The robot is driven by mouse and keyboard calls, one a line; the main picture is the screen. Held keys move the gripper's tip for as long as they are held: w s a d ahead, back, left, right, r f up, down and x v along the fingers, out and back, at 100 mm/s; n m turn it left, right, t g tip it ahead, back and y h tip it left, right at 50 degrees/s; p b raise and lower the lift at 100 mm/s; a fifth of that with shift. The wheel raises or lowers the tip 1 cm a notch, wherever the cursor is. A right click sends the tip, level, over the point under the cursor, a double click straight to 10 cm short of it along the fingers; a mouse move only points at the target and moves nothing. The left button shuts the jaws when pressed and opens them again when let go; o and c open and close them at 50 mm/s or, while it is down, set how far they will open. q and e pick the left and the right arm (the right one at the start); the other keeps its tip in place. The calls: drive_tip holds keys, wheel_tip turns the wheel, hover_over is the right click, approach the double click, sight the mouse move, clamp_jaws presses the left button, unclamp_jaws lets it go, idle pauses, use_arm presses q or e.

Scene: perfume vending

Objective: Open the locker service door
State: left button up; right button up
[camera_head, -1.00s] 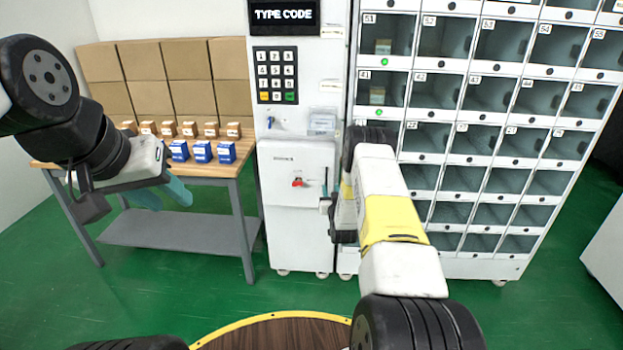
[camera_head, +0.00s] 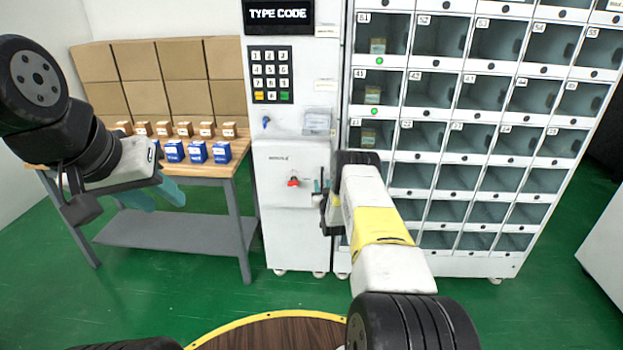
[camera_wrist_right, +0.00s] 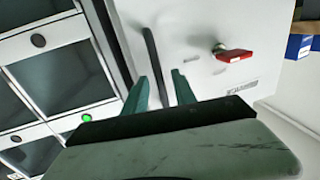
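The white service door (camera_head: 275,165) is on the cabinet front below the keypad and looks shut. A red key-like latch (camera_head: 293,182) is on it and also shows in the right wrist view (camera_wrist_right: 235,54). The dark bar handle (camera_wrist_right: 151,50) stands right of the latch in the head view, mostly hidden there by my gripper. My right gripper (camera_wrist_right: 160,83) is open, its teal fingers on either side of the bar's line; I cannot tell whether they touch it. My left gripper (camera_head: 158,194) is open and empty, in front of the wooden table.
The locker grid (camera_head: 460,135) stands right of the cabinet, with green lights on a few doors. The table (camera_head: 100,178) at left holds blue boxes (camera_head: 197,152), small brown boxes and large cartons (camera_head: 180,68). Green floor (camera_head: 180,300) is open in front.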

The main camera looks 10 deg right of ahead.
clamp_jaws()
idle(1.4)
